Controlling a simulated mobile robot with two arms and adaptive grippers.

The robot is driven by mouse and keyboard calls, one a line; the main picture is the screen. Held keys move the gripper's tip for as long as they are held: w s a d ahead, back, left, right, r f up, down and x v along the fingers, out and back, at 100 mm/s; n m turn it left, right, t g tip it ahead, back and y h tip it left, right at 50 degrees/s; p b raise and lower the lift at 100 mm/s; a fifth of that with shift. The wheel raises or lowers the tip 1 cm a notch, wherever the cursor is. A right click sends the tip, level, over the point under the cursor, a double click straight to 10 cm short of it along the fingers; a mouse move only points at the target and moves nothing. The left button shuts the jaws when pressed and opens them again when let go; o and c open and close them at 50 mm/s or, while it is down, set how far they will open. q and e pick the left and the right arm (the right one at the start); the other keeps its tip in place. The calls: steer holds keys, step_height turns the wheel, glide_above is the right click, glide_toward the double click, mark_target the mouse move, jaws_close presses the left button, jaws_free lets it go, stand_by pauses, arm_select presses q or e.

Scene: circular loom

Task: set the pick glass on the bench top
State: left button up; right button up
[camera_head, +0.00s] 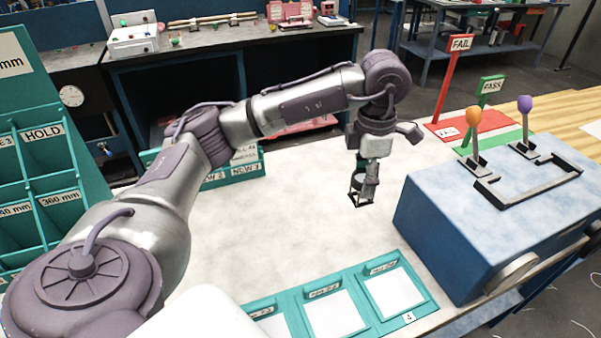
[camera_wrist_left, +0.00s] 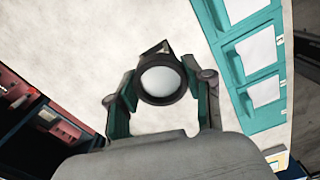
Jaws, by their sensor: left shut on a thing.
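The pick glass (camera_wrist_left: 162,82) is a small black piece with a round lens, seen from above in the left wrist view. My left gripper (camera_wrist_left: 162,88) is shut on it, with one finger on each side of the lens ring. In the head view the pick glass (camera_head: 359,199) shows as a dark square frame under the left gripper (camera_head: 364,182), over the pale bench top (camera_head: 290,230). It is at or just above the surface; I cannot tell whether it touches. My right gripper is not in view.
A teal tray with white pads (camera_head: 335,313) lies at the bench's front. A blue box with levers (camera_head: 480,235) stands to the right. Red and green PASS/FAIL mats (camera_head: 475,125) lie behind it. A teal labelled rack (camera_head: 235,170) stands behind the arm. Bare bench surrounds the pick glass.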

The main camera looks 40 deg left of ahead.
arm_select(q)
steer(key=a+f+p, duration=0.1)
steer(key=a+f, duration=0.1)
steer(key=a, duration=0.2)
steer(key=a+f+p, duration=0.1)
steer(key=a+f, duration=0.1)
steer(key=a, duration=0.1)
steer(key=a+f+p, duration=0.1)
steer(key=a+f, duration=0.2)
steer(key=a, duration=0.1)
steer(key=shift+s+a+f, duration=0.1)
steer(key=shift+a, duration=0.2)
step_height(320, 180, down, 3)
steer(key=shift+f+p, duration=0.1)
steer(key=shift+p, duration=0.8)
steer(key=shift+f, duration=0.2)
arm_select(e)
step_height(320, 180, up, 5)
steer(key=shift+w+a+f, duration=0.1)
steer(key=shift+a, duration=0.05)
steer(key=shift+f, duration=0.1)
